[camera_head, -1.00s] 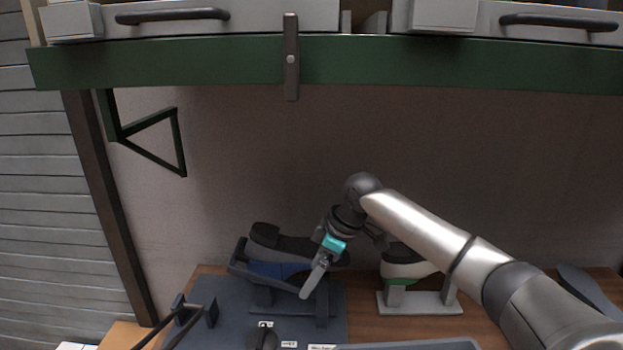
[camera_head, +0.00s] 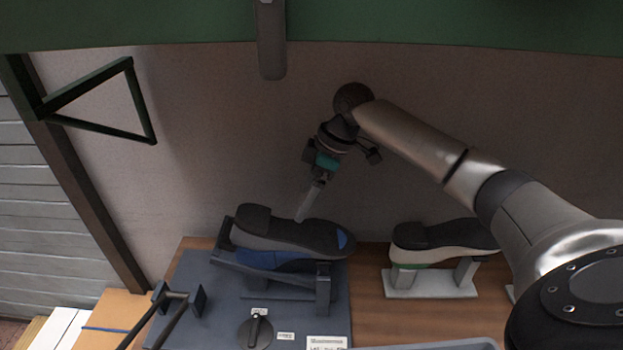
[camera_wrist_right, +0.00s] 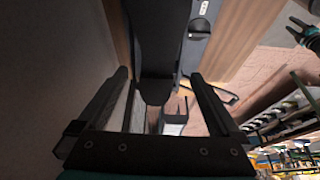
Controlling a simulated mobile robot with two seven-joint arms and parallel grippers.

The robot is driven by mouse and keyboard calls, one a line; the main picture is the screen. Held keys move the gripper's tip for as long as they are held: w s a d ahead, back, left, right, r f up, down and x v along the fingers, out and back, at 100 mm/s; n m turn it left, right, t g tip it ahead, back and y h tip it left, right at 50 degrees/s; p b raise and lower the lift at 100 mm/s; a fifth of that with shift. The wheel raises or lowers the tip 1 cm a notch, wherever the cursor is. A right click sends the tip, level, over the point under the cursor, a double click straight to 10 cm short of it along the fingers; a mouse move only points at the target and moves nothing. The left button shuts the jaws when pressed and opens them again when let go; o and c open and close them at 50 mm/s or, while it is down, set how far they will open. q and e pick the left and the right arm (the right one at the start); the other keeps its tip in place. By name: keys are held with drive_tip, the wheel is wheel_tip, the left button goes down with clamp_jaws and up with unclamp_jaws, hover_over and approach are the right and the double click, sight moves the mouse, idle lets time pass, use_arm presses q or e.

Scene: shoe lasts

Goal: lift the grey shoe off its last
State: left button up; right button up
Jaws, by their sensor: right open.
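The grey shoe (camera_head: 265,236) sits sole-up on its last, whose blue part (camera_head: 272,259) shows beneath it, on a dark stand (camera_head: 322,290) left of centre in the head view. My right gripper (camera_head: 303,214) hangs just above and behind the shoe, its fingertips near the sole. In the right wrist view its jaws (camera_wrist_right: 160,75) are open, with the dark sole (camera_wrist_right: 157,45) in line between them. I cannot tell whether they touch. What looks like my left gripper (camera_wrist_right: 301,32) shows at the upper right of the wrist view, far from the shoe; its jaw state is unclear.
A second shoe (camera_head: 445,237), pale with a dark sole, sits on a light stand (camera_head: 430,283) to the right. A green shelf beam (camera_head: 420,25) spans overhead.

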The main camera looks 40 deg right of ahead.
sight(287, 229)
drive_tip(key=x, duration=1)
drive_tip(key=shift+w+f, duration=0.2)
drive_tip(key=shift+f, duration=0.05)
drive_tip(key=shift+w+a+f, duration=0.1)
drive_tip(key=shift+a+f, duration=0.05)
drive_tip(key=shift+f, duration=0.3)
use_arm(q)
drive_tip(key=shift+w+d+r, duration=0.15)
drive_tip(key=shift+w+r, duration=0.1)
drive_tip(key=shift+w, duration=0.2)
use_arm(e)
drive_tip(key=c, duration=1.5)
drive_tip(key=o, duration=1.3)
drive_tip(key=c, duration=1.3)
use_arm(q)
drive_tip(key=shift+s, duration=0.15)
drive_tip(key=shift+r+p, duration=0.1)
drive_tip(key=shift+p, duration=0.2)
use_arm(e)
drive_tip(key=shift+r, duration=0.2)
